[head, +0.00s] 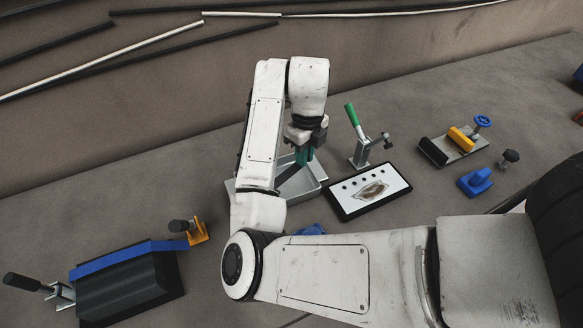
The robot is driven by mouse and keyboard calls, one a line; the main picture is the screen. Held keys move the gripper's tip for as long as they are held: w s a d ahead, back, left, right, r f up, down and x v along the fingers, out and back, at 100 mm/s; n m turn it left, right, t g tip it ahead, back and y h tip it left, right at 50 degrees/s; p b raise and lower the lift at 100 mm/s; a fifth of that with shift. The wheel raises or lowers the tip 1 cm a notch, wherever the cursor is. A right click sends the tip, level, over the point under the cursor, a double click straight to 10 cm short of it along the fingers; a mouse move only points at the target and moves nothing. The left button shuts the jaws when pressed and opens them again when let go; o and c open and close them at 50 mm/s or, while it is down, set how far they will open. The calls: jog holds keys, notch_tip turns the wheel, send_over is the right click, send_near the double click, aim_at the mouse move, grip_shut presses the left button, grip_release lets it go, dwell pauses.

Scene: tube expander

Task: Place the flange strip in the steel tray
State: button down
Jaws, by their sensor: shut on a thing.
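The steel tray (308,186) is a shallow grey tray on the bench, partly hidden behind my arm. My gripper (304,148) points down over the tray's back part. My arm hides the tray's left side.
Right of the tray are a green-handled toggle clamp (359,138) and a black-framed panel (369,191). Further right are a fixture with a yellow block (460,139) and a blue part (475,182). A black block with a blue strip (127,258) lies front left. Rods lie behind.

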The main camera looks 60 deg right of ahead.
send_over(293, 177)
notch_tip(293, 177, down, 4)
jog(key=shift+f, duration=0.15)
jog(key=shift+d+f+p, duration=0.1)
jog(key=shift+f+p, duration=0.4)
jog(key=shift+f, duration=1.1)
jog(key=shift+f, duration=0.2)
jog(key=c, duration=1.2)
grip_release()
jog(key=shift+r, duration=0.1)
notch_tip(293, 177, up, 12)
jog(key=shift+d+r, duration=0.1)
jog(key=shift+r, duration=0.05)
